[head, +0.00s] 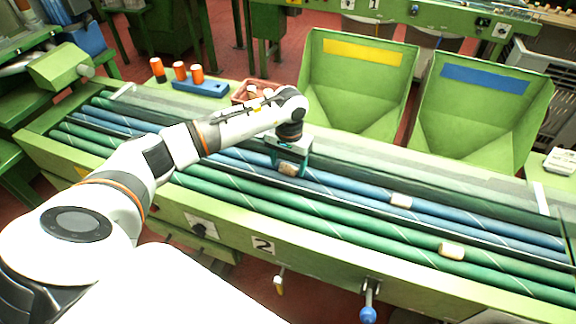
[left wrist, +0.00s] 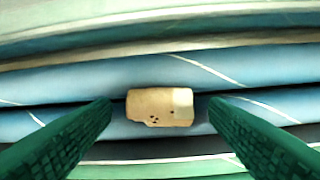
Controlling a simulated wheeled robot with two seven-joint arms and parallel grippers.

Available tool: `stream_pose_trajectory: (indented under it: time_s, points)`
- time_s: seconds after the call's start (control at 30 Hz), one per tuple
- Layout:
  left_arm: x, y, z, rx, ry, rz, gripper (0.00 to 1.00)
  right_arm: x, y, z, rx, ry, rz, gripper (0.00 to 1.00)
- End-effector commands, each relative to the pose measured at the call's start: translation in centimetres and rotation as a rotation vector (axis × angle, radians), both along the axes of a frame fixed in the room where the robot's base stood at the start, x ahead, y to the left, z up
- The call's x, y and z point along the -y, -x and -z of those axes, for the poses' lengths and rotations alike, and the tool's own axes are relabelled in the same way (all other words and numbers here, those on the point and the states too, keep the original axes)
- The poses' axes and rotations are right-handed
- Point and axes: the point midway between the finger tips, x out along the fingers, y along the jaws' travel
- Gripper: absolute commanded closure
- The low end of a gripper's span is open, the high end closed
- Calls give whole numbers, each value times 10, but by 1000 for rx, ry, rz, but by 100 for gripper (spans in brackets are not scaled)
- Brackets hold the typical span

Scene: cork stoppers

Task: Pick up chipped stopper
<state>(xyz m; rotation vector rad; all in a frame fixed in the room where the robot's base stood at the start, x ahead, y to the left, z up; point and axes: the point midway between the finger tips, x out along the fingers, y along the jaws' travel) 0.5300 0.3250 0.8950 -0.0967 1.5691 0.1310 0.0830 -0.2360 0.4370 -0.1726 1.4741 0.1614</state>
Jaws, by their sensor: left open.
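A cork stopper (left wrist: 160,107) with dark pits and a ragged lower left edge lies across the gap between two blue rollers. It also shows in the head view (head: 288,169), partly hidden by my gripper. My left gripper (head: 290,165) is over it, pointing down. In the left wrist view its two green fingers (left wrist: 160,108) stand open, one on each side of the stopper, with a small space at each end. Two other stoppers lie further right, one on the blue rollers (head: 401,201) and one on the green rollers (head: 451,250). My right gripper is not in view.
The rollers run the length of a green-framed bench (head: 330,255). Behind it stand two open green bins, one with a yellow label (head: 362,52) and one with a blue label (head: 498,84). A reddish tray (head: 240,95) and a blue holder (head: 200,87) with orange-topped items sit at the back left.

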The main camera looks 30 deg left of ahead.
Motion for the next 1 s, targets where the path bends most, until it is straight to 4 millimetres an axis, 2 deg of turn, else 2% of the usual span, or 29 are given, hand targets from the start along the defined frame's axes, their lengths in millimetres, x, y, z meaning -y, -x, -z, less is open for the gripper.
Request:
stream_pose_trajectory:
  time_s: [0.27, 0.37, 0.57, 0.6, 0.87, 1.0]
  points:
    - [0, 0, 6, 0, 0, 0, 31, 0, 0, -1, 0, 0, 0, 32]
    - [0, 0, 6, 0, 0, 0, 44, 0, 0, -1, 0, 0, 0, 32]
    - [0, 0, 5, 0, 0, 0, 77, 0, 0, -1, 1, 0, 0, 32]
    - [0, 0, 5, 0, 0, 0, 78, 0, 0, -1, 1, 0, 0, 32]
    - [0, 0, 5, 0, 0, 0, 79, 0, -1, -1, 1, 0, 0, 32]
    - [0, -1, -4, 5, -1, 0, 79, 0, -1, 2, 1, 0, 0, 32]
